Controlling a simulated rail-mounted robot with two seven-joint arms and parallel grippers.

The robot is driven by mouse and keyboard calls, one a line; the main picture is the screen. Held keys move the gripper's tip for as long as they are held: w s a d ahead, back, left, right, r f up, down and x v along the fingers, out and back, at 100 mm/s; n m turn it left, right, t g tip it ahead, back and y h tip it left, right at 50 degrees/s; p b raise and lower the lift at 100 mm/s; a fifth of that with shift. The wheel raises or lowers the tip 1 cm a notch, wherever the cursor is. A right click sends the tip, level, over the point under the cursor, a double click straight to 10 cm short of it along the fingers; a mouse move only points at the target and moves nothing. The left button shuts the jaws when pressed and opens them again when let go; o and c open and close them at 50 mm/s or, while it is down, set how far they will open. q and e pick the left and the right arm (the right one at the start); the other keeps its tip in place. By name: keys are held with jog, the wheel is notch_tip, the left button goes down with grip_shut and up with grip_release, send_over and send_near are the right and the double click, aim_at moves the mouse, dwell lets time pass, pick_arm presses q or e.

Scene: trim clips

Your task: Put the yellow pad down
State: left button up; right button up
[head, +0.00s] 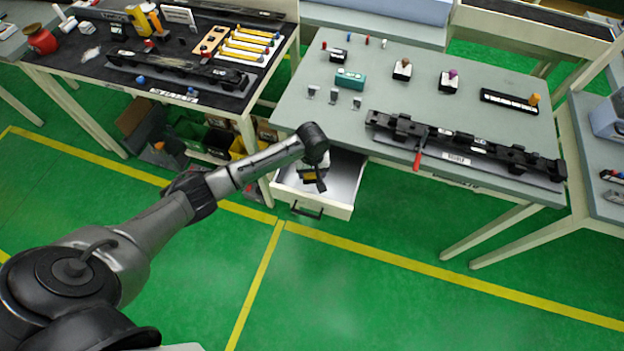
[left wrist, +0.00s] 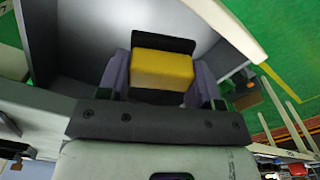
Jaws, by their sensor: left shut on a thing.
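The yellow pad (left wrist: 162,70) sits between the two fingers of my left gripper (left wrist: 162,88) in the left wrist view, with a dark part along its far edge. The left gripper (head: 313,180) shows in the head view over the open drawer (head: 341,207) under the right-hand table, with a small bit of the yellow pad (head: 308,176) visible at it. The drawer's pale inside surrounds the pad in the wrist view. I cannot tell whether the pad touches the drawer floor. My right gripper is not in view.
The grey table (head: 430,95) above the drawer holds a long black rail (head: 465,146) with a red-handled tool (head: 419,150) near its front edge. A dark-topped table (head: 100,70) with tools stands at the left. Green floor is free in front.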

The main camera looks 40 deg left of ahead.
aim_at(312, 191)
pick_arm(q)
notch_tip(312, 191, down, 10)
jog(key=shift+r+b, duration=0.15)
jog(key=shift+b, duration=0.9)
jog(key=o, duration=1)
jog(key=shift+f, duration=0.2)
jog(key=shift+r, duration=0.15)
